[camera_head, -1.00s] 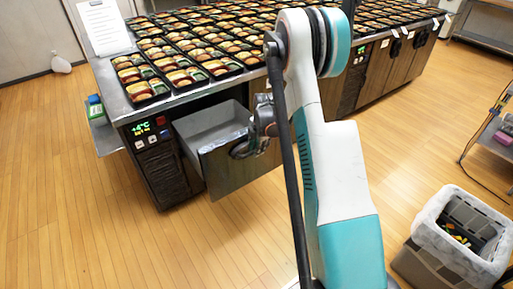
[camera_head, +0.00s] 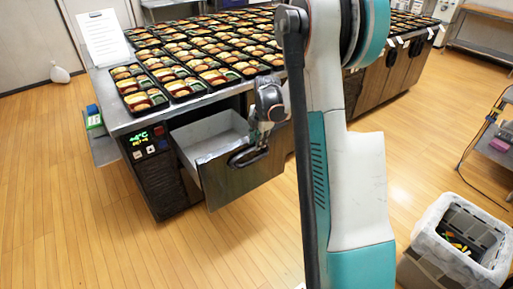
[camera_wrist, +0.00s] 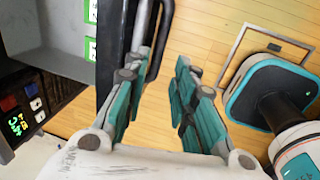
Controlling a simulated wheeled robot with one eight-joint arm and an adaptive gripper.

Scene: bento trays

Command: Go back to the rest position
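My gripper (camera_head: 261,130) is at the front of the open drawer (camera_head: 205,137), just above its dark handle (camera_head: 250,157), in the head view. In the wrist view, the gripper (camera_wrist: 160,82) has its two teal-padded fingers apart, with only wooden floor showing between them. The dark handle (camera_wrist: 137,32) lies beside the left finger there, outside the gap. Whether the finger touches the handle I cannot tell. The fingertips are small and partly unclear in the head view. My arm covers the middle of the head view.
The counter (camera_head: 189,107) above the drawer carries rows of filled bento trays. A paper sign (camera_head: 103,38) stands at its left end. A lined bin (camera_head: 433,243) stands at the lower right, near a side table (camera_head: 497,150).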

